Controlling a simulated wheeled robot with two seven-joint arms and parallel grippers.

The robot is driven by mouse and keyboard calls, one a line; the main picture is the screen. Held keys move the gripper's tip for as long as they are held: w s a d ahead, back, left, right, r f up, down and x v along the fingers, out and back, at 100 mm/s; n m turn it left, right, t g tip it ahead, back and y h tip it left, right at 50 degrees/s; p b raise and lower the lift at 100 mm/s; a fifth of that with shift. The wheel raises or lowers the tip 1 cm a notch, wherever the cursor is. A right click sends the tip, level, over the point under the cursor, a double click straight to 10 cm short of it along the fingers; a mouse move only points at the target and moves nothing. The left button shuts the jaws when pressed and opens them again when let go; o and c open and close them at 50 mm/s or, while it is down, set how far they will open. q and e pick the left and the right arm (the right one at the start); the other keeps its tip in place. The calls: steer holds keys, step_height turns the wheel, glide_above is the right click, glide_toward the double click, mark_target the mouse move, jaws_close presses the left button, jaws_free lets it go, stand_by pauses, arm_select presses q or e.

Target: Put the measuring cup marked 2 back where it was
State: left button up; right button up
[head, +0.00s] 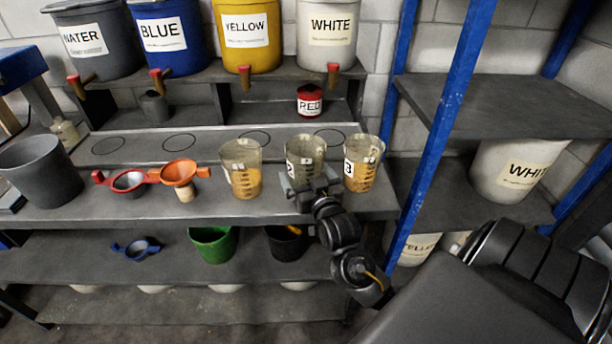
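Three clear measuring cups stand in a row near the right of the bench. The middle cup (305,153) has a white label, partly turned away, that seems to read 2; its lower part is hidden. The cup to its left (241,165) and the cup marked 3 (361,160) hold amber contents. My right gripper (311,187) is at the front of the middle cup, low near the bench, with its arm coming from the lower right. Its fingers seem to be at the cup's sides, but their closure is hidden. My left gripper is not in view.
The bench (225,205) also holds a red strainer (128,181), an orange funnel (180,173) and a grey bucket (40,170). Labelled tap buckets stand behind, above outlined circles (180,143). A blue rack post (440,130) rises at right.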

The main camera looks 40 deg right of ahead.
steer(key=shift+s+r, duration=0.1)
steer(key=shift+s, duration=0.05)
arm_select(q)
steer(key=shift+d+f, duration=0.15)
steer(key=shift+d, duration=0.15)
arm_select(e)
steer(key=v, duration=1.1)
steer(key=shift+s+a, duration=0.15)
steer(key=shift+s, duration=0.15)
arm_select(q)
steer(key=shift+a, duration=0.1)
